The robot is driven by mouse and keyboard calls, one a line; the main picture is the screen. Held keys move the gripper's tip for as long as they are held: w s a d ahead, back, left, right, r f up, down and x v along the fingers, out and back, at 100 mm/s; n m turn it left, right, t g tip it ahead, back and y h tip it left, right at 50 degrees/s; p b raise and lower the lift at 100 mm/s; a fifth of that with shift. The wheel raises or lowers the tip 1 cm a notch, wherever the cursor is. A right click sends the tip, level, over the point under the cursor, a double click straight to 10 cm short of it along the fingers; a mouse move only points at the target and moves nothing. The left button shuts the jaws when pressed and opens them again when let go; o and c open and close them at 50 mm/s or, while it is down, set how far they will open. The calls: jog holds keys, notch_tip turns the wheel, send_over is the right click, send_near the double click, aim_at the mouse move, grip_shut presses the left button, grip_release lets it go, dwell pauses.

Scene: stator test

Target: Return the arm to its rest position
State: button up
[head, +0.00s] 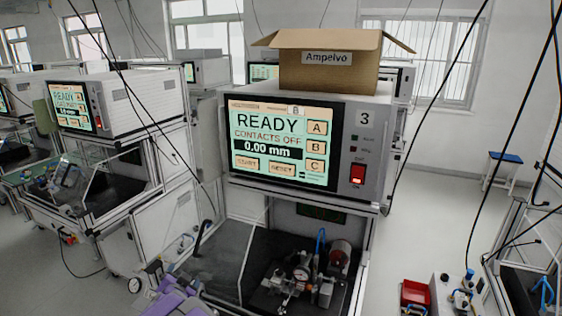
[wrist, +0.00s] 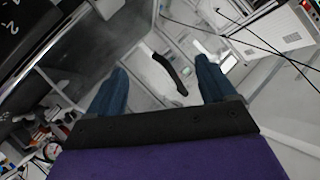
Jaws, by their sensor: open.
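My gripper (wrist: 160,85) shows in the wrist view with its two blue fingers spread apart and nothing between them. Behind it are a pale panel and a black handle (wrist: 171,74), apart from the fingers as far as I can tell. In the head view, part of my purple arm (head: 175,300) shows at the bottom, left of the test station's dark work bay; the fingers cannot be made out there. The test station (head: 362,150), marked 3, has a lit screen (head: 277,142) reading READY, CONTACTS OFF, 0.00 mm.
An open cardboard box (head: 330,75) labelled Ampelvo stands on the station. A fixture with a dial gauge (head: 301,273) sits in the bay. Another station (head: 130,100) is at left. A red bin (head: 414,294) is at lower right. Black cables hang across the view. Floor at right is partly clear.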

jog(key=s+d+r+n+g+y, duration=0.2)
jog(key=d+r+n+g, duration=0.1)
jog(key=d+r, duration=0.6)
jog(key=s+d+r+n+g, duration=0.2)
jog(key=s+d+r+g, duration=0.15)
jog(key=s+d, duration=0.7)
jog(key=s+d+g+h, duration=0.1)
jog(key=s+d+g, duration=0.1)
jog(key=s+d, duration=0.6)
jog(key=s+d+g+h, duration=0.1)
jog(key=s+d+g, duration=0.2)
jog(key=s+d, duration=0.5)
jog(key=s+d+n+g+h, duration=0.1)
jog(key=s+d, duration=0.7)
jog(key=s, duration=1.1)
jog(key=shift+d+f+g+h, duration=0.15)
jog(key=shift+d+g+h, duration=0.3)
jog(key=shift+g, duration=0.8)
jog(key=shift+a, duration=0.1)
